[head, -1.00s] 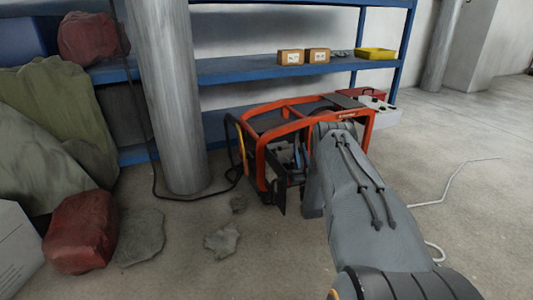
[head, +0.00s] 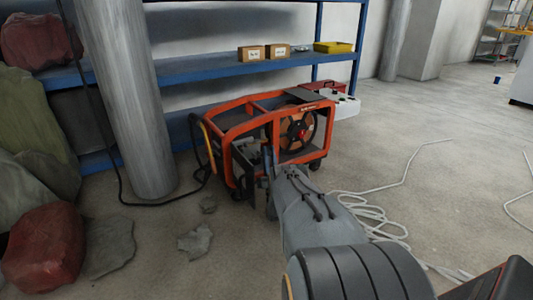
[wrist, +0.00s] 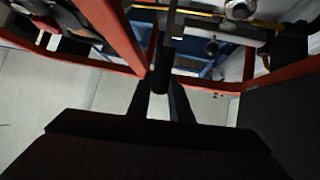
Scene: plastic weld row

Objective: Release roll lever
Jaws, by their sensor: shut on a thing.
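The orange-framed plastic weld machine (head: 262,112) stands on the floor before the blue shelf, with a dark round reel (head: 299,131) inside its frame. In the wrist view, my gripper (wrist: 162,92) is shut on the dark grip of a lever (wrist: 164,68). A thin rod runs up from this grip between the orange frame bars (wrist: 122,38). In the head view my gripper (head: 270,160) is at the machine's front. Its fingertips and the lever are hard to make out there, partly hidden by my arm.
A grey column (head: 132,100) stands left of the machine, with rubble (head: 195,240) and a red bag (head: 45,248) on the floor. White hose (head: 375,215) lies coiled at the right. A blue shelf (head: 200,70) holds boxes behind. Open floor lies to the right.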

